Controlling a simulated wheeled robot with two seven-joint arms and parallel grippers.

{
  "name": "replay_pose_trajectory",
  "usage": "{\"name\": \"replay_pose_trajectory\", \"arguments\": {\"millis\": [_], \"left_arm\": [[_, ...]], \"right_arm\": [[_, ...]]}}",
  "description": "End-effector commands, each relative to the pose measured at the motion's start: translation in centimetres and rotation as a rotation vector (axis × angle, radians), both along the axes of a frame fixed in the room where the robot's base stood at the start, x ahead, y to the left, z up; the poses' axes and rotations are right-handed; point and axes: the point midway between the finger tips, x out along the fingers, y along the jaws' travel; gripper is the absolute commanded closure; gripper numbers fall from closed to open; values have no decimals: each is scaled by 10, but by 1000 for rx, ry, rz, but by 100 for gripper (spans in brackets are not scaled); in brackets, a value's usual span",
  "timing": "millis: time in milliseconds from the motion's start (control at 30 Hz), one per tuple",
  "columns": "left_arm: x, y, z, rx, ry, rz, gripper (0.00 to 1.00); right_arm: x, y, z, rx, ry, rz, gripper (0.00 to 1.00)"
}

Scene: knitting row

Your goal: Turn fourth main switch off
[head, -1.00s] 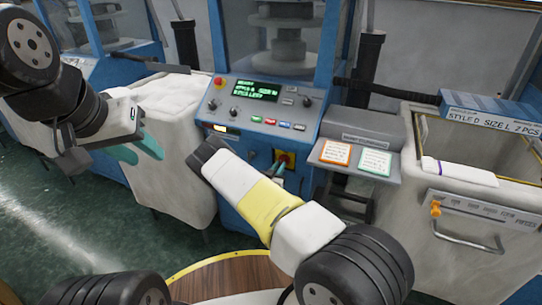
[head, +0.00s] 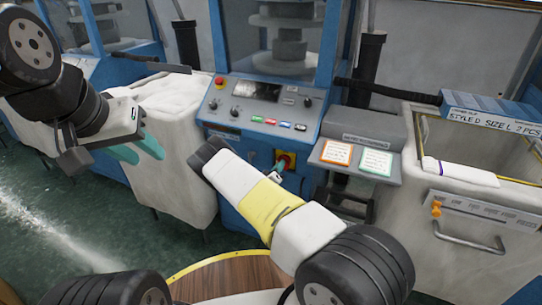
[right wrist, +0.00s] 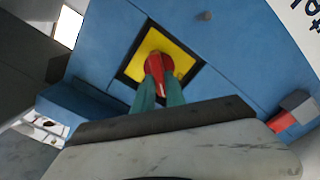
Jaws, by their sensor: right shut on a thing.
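The main switch is a red knob (right wrist: 160,63) on a yellow plate (right wrist: 150,42), set in the blue front of the knitting machine. In the head view the yellow plate (head: 290,157) shows below the control panel (head: 262,108). My right gripper (right wrist: 159,88) is shut on the red knob, with a green finger on each side of it. In the head view the same gripper (head: 277,172) reaches the switch and partly hides it. The panel's display (head: 257,91) is dark. My left gripper (head: 140,150) is empty, its green fingers apart, at the left over the floor.
A white fabric-filled bin (head: 178,105) stands left of the panel. To the right are a grey stand (head: 376,126) with orange and green cards and a bin (head: 470,215) with a handle. A blue machine (head: 115,75) stands further left.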

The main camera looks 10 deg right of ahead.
Motion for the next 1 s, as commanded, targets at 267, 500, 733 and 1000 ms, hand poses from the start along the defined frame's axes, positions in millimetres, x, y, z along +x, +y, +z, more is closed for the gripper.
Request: {"name": "replay_pose_trajectory", "arguments": {"millis": [267, 500, 733, 1000], "left_arm": [[0, 0, 0, 0, 0, 0, 64], [0, 0, 0, 0, 0, 0, 64], [0, 0, 0, 0, 0, 0, 64], [0, 0, 0, 0, 0, 0, 64]], "right_arm": [[0, 1, -2, -217, 149, 1, 100], [1, 2, -3, -391, 265, 2, 100], [1, 2, -4, -515, 349, 2, 100], [1, 2, -5, -595, 404, 1, 100]]}}
